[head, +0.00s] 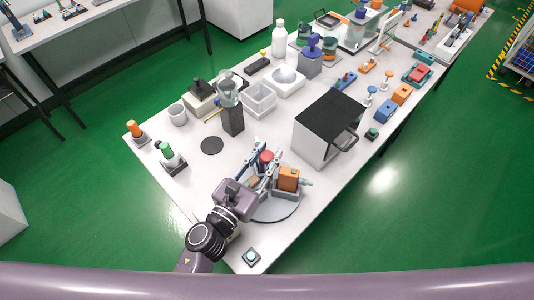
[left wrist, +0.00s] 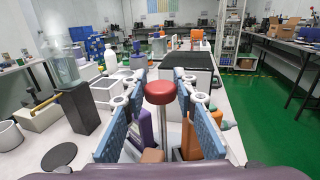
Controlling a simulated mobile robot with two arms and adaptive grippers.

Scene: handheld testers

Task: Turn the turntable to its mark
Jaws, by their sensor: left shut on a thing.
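The turntable (head: 283,213) is a light grey disc at the near end of the white table in the head view. It carries an orange block (head: 288,179) and other small items. A red round knob (head: 266,156) stands up on a post; in the left wrist view the knob (left wrist: 160,92) sits between the blue finger pads. My left gripper (head: 263,166) reaches over the turntable and is shut on the red-knobbed post. I cannot make out the mark. My right gripper is not in view.
A black-topped box with a handle (head: 328,120) stands just beyond the turntable. A dark round pad (head: 211,145) and a dark block with a clear top (head: 232,121) are to its left. A small button box (head: 251,256) sits at the near corner.

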